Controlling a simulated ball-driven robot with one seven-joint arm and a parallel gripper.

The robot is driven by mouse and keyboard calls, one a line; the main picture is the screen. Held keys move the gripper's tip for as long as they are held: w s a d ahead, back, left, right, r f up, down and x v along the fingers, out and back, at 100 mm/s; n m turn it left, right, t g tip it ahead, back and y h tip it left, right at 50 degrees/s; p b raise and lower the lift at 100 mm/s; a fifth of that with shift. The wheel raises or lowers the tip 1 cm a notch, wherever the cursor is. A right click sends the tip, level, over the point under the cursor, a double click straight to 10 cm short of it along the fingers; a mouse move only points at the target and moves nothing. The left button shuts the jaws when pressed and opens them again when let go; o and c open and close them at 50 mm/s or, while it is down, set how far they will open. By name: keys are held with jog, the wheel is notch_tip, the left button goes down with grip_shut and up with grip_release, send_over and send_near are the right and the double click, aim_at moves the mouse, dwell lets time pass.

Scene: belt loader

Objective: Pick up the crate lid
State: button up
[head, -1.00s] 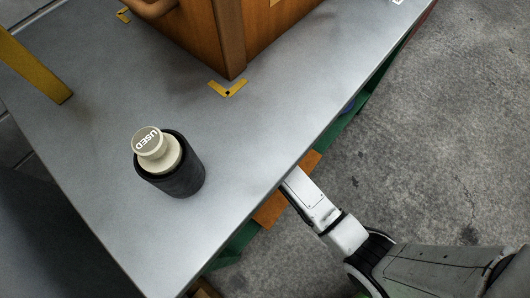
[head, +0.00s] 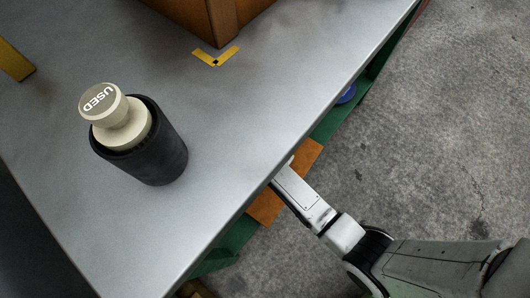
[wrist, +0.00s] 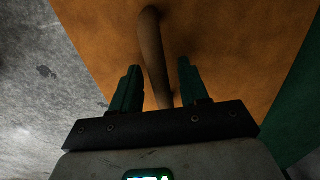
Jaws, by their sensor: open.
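The crate lid, an orange-brown wooden panel, shows partly in the head view (head: 306,157), below the table's right edge. In the wrist view the lid (wrist: 235,45) fills most of the picture, with a brown bar handle (wrist: 152,50) rising from it. My gripper (wrist: 159,75) is open, with its two dark green fingers on either side of the handle's near part. I cannot tell whether either finger touches it. In the head view my gripper is hidden under the tabletop.
The grey tabletop (head: 240,110) overhangs the lid and my wrist. On it stand a black cup (head: 150,160) holding a cream piece marked "USED" (head: 103,100) and a brown wooden crate (head: 190,15). A green frame (head: 240,233) runs beneath. Concrete floor on the right is clear.

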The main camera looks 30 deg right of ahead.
grip_shut()
dwell(0.4)
